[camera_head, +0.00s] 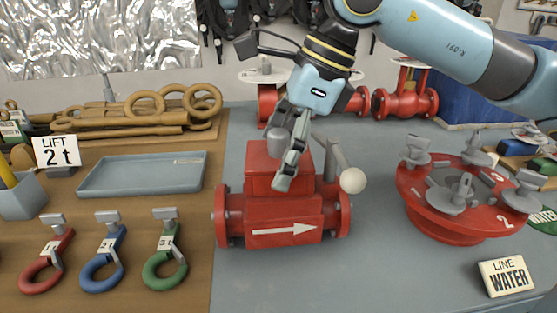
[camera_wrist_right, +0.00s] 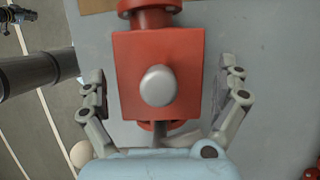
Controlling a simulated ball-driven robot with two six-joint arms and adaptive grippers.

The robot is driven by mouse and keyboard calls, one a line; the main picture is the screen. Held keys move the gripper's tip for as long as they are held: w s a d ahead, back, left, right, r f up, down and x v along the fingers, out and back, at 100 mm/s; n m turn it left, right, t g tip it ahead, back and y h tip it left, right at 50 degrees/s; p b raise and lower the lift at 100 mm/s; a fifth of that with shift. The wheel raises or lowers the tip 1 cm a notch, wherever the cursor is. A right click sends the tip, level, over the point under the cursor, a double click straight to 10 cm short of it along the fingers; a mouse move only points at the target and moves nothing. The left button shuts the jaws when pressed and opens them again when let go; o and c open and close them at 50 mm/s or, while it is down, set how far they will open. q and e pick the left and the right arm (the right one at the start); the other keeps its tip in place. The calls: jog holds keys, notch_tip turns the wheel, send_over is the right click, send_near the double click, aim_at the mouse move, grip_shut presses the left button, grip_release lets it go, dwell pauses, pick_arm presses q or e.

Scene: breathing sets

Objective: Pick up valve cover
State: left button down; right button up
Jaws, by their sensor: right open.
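The valve cover (camera_head: 262,181) is a red block on top of a red flanged valve body (camera_head: 282,217) with a white arrow. In the right wrist view the cover (camera_wrist_right: 135,55) looks square, with a rounded grey knob (camera_wrist_right: 158,87) at its middle. My right gripper (camera_head: 288,172) is over the cover, coming down from above. In the wrist view its two open fingers (camera_wrist_right: 165,82) stand on the left and right of the cover, with gaps between. One finger hides part of the cover in the head view. My left gripper is not in view.
A lever with a white ball (camera_head: 352,180) sticks out close to the right of the cover. A red round stand (camera_head: 450,205) with grey-handled parts is at right. An empty blue-grey tray (camera_head: 142,174) and coloured shackles lie at left. A "LINE WATER" sign (camera_head: 507,277) stands at front right.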

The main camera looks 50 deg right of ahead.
jog(key=shift+f, duration=0.25)
jog(key=c, duration=1.3)
jog(key=shift+w+r, duration=0.1)
